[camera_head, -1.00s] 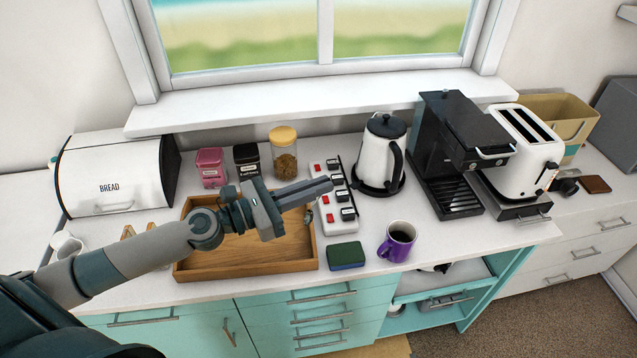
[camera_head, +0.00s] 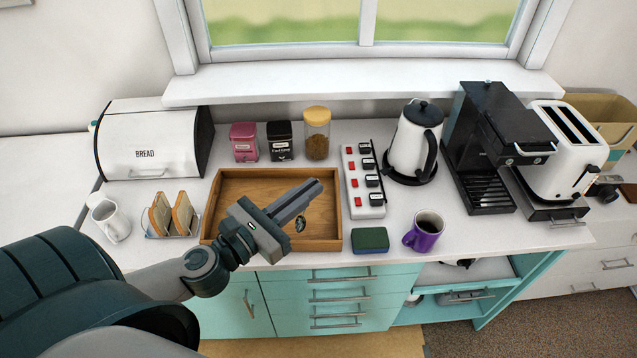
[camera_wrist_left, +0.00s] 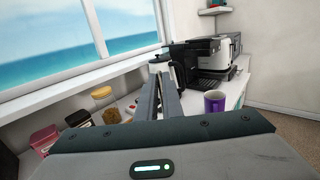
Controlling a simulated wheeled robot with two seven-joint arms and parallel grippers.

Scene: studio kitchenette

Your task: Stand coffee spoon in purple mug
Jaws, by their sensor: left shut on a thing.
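The purple mug (camera_head: 424,239) stands upright on the counter front, right of the sponge, with dark contents and its handle to the left. It also shows in the wrist view (camera_wrist_left: 215,104), right of the fingers. My left gripper (camera_head: 312,190) is over the wooden tray, left of the mug and apart from it. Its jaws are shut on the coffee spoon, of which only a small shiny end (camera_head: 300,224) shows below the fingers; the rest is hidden. In the wrist view the fingers (camera_wrist_left: 166,80) are close together and the spoon cannot be made out. My right gripper is not in view.
Between gripper and mug lie the tray's (camera_head: 337,225) right wall, a power strip (camera_head: 363,182) and a green-blue sponge (camera_head: 370,240). The kettle (camera_head: 412,145) and coffee machine (camera_head: 492,145) stand behind the mug. A toast rack (camera_head: 172,216) and white jug (camera_head: 110,220) are left.

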